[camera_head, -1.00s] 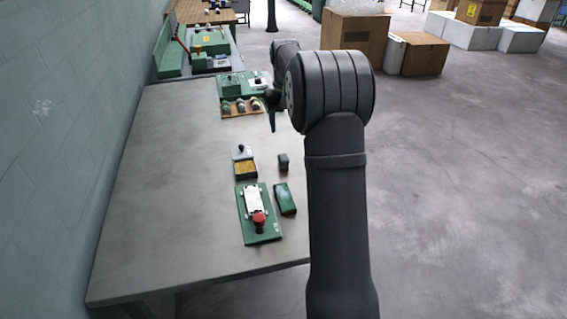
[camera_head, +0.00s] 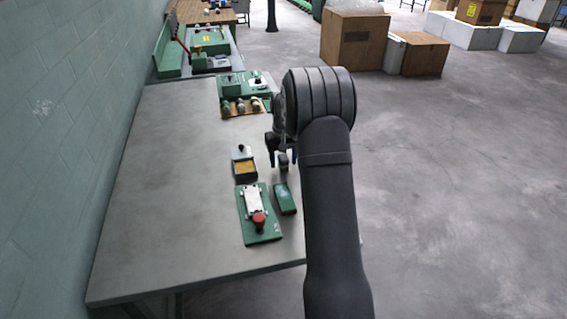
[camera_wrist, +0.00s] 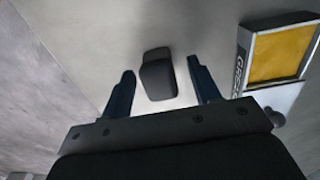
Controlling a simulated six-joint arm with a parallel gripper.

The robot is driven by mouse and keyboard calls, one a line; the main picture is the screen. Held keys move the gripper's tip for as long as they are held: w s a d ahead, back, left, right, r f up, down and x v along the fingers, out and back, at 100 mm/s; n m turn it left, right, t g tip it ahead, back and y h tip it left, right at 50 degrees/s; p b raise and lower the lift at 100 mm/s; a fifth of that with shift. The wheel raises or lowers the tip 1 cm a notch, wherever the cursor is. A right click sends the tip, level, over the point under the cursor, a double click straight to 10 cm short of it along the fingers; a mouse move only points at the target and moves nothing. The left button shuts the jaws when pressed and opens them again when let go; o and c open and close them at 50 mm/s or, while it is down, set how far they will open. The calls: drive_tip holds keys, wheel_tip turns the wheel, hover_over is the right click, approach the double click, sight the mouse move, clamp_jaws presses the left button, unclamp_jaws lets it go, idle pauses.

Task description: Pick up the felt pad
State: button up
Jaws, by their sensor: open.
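A small dark grey block with rounded edges, which looks like the felt pad (camera_wrist: 157,75), lies on the grey table. In the wrist view it shows between the two fingers of my gripper (camera_wrist: 161,68), with a gap on each side. The fingers are open and hold nothing. In the head view my gripper (camera_head: 279,158) is over the pad's place beside the yellow-filled box, and the pad is hard to make out behind the fingers. I cannot tell how far above the pad the fingertips are.
An open box with a yellow pad (camera_head: 245,168) stands just left of my gripper. A green block (camera_head: 284,198) and a green plate with a red knob (camera_head: 262,238) lie nearer. A wooden rack (camera_head: 240,107) is farther back. The left tabletop (camera_head: 170,190) is clear.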

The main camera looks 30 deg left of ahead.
sight(283, 157)
drive_tip(key=shift+f, duration=0.45)
drive_tip(key=c, duration=1.1)
drive_tip(key=shift+o, duration=0.2)
drive_tip(key=shift+r, duration=0.1)
wheel_tip(283, 157, up, 4)
drive_tip(key=w+d+r, duration=0.1)
drive_tip(key=d+r, duration=0.5)
drive_tip(key=d, duration=0.5)
drive_tip(key=shift+w+d+r, duration=0.15)
drive_tip(key=shift+d+r, duration=0.2)
drive_tip(key=shift+r, duration=0.05)
drive_tip(key=shift+o, duration=0.5)
